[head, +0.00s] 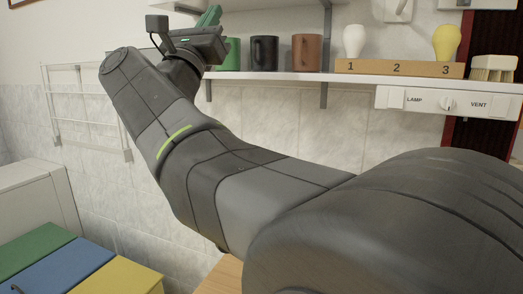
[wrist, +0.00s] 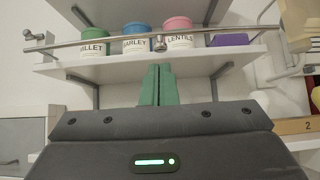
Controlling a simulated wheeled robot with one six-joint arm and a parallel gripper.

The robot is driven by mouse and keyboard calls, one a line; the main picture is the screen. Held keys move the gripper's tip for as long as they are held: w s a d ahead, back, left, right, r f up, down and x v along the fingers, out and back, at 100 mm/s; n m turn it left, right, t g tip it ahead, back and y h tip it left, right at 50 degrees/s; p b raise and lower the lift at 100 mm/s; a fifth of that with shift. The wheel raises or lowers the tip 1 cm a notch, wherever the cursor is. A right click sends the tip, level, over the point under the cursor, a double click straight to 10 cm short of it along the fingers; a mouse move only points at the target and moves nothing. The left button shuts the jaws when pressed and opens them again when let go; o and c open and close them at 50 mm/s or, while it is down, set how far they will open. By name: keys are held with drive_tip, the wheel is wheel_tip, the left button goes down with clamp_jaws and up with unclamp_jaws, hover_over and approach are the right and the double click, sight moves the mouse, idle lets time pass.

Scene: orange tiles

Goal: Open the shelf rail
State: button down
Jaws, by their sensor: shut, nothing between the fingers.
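The shelf rail (wrist: 115,41) is a thin metal bar across the front of the upper shelf (wrist: 135,66) in the wrist view. It passes in front of the canisters. A bracket (wrist: 38,39) stands at its left end, and a small round metal knob (wrist: 159,43) sits near its middle. My gripper (wrist: 156,72) has green fingers, shut together and empty, pointing up just below the knob and apart from it in the picture; the depth gap is unclear. In the head view my gripper (head: 209,16) is at the top left; the rail is not seen there.
Behind the rail stand a green canister (wrist: 94,40), a blue canister (wrist: 137,38), a pink canister (wrist: 178,34) and a purple container (wrist: 229,40). The lower shelf (head: 345,79) holds mugs and numbered bulbs. A white wire rack (head: 85,105) hangs at left.

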drive_tip(key=p+x, duration=0.4)
drive_tip(key=x, duration=0.3)
drive_tip(key=shift+w+d, duration=0.15)
drive_tip(key=shift+w, duration=0.35)
drive_tip(key=shift+f, duration=0.1)
